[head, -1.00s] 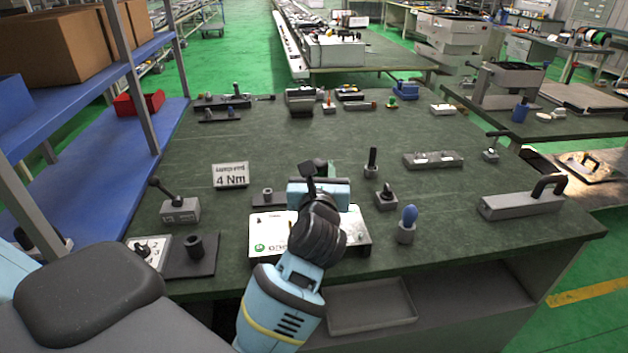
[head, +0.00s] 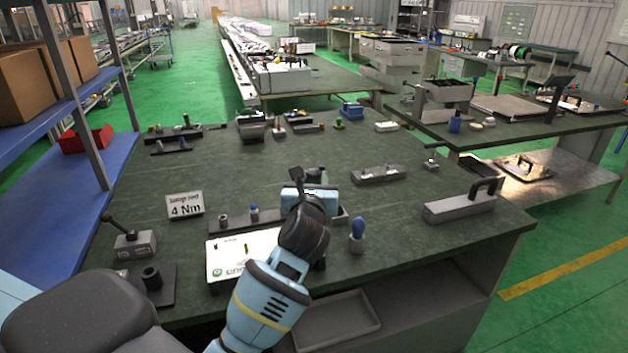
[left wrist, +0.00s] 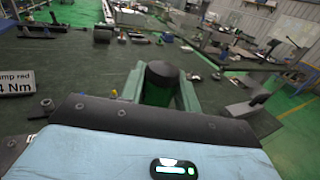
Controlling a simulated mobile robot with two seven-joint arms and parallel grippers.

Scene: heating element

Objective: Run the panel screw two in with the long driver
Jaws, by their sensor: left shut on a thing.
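The white panel (head: 232,262) with a green logo lies near the front edge of the bench, and a small brass-coloured screw-like piece (head: 247,248) shows on it. My right gripper is out of view.
A torque sign (head: 185,206) reading 4 Nm stands behind the panel at left. A lever block (head: 133,243), a dark rail (head: 228,219) with small pieces and a blue-topped piece (head: 357,236) stand nearby. A long grey handled block (head: 460,205) sits at right.

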